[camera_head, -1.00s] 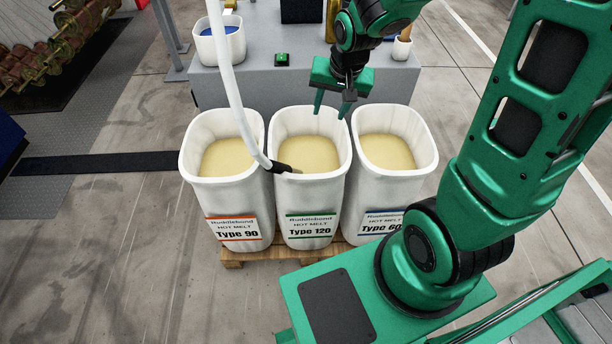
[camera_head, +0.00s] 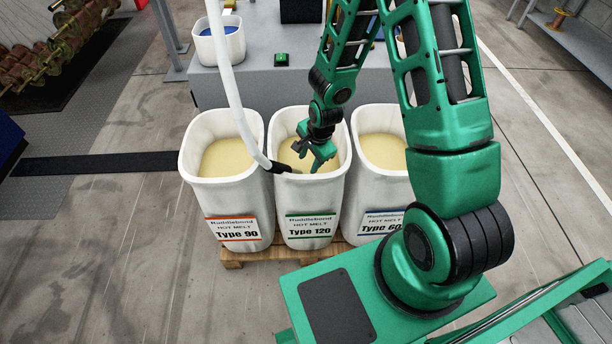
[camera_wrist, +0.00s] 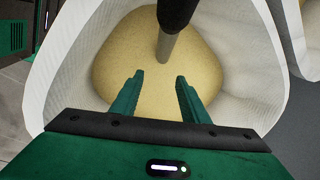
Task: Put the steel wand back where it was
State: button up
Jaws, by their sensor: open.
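The steel wand (camera_wrist: 166,46) stands in the yellow granules of the middle bin (camera_head: 308,205), labelled Type 120. Its black grip (camera_wrist: 177,10) shows at the top of the wrist view, and a white hose (camera_head: 232,88) runs up from it. In the head view only the black end (camera_head: 280,167) shows at the bin's front left rim; the steel part is hidden there. My gripper (camera_wrist: 158,82) is open and empty, reaching down into the mouth of the same bin. The wand is just beyond the fingertips in the wrist view, apart from them.
The Type 90 bin (camera_head: 212,200) stands to the left and the Type 60 bin (camera_head: 365,195) to the right, close together on a wooden pallet (camera_head: 235,258). Behind them is a grey cabinet (camera_head: 235,90) with a green button (camera_head: 281,60).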

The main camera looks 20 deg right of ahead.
jog(key=shift+x, duration=4.55)
jog(key=shift+a, duration=0.2)
grip_shut()
